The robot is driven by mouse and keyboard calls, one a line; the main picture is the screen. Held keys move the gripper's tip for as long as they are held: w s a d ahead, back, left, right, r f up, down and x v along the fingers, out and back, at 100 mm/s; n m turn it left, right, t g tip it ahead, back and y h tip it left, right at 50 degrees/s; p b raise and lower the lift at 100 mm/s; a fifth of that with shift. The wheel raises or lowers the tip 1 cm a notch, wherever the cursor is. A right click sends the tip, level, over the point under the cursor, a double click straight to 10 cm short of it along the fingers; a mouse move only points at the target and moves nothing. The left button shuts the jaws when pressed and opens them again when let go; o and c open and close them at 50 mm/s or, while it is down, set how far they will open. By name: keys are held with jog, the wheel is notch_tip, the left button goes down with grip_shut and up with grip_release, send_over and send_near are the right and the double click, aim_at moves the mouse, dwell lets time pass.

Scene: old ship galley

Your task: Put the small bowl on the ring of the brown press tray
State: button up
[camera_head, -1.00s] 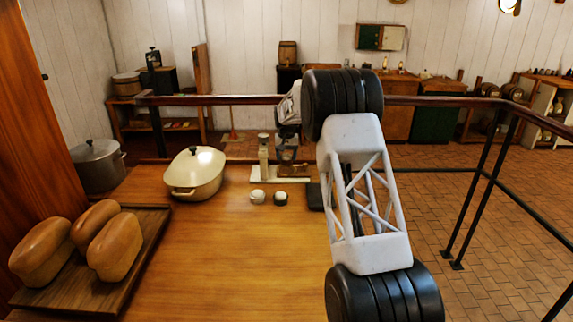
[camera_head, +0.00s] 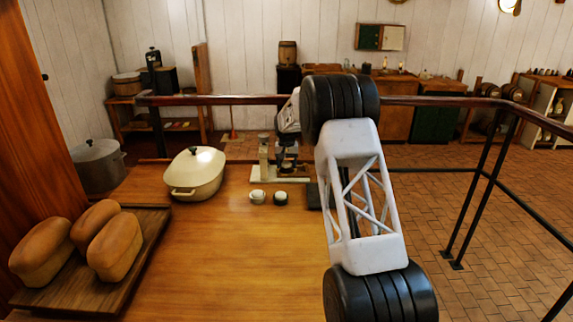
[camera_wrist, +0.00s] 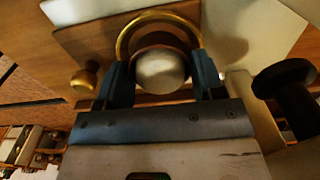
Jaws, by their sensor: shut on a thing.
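The small bowl (camera_wrist: 160,70), pale and rounded with a darker reddish-brown rim, is between the two dark fingers of my gripper (camera_wrist: 161,64) in the wrist view. The gripper is shut on it. A brass ring (camera_wrist: 126,36) curves around the bowl's far side, and the brown press tray (camera_wrist: 82,38) shows beyond and beside it. I cannot tell whether the bowl touches the ring. In the head view my gripper (camera_head: 288,160) is at the press (camera_head: 264,158), above its pale base (camera_head: 268,179). The bowl is not clearly visible there.
Two small jars (camera_head: 257,197) (camera_head: 280,198) stand in front of the press. A cream pot (camera_head: 194,178) and a board (camera_head: 140,262) with loaves are to the left. In the wrist view a brass knob (camera_wrist: 84,80) and a black knob (camera_wrist: 285,80) flank the gripper. The front tabletop is clear.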

jog(key=o, duration=1)
jog(key=shift+c, duration=0.2)
notch_tip(320, 180, up, 12)
jog(key=shift+r, duration=0.15)
dwell(0.7)
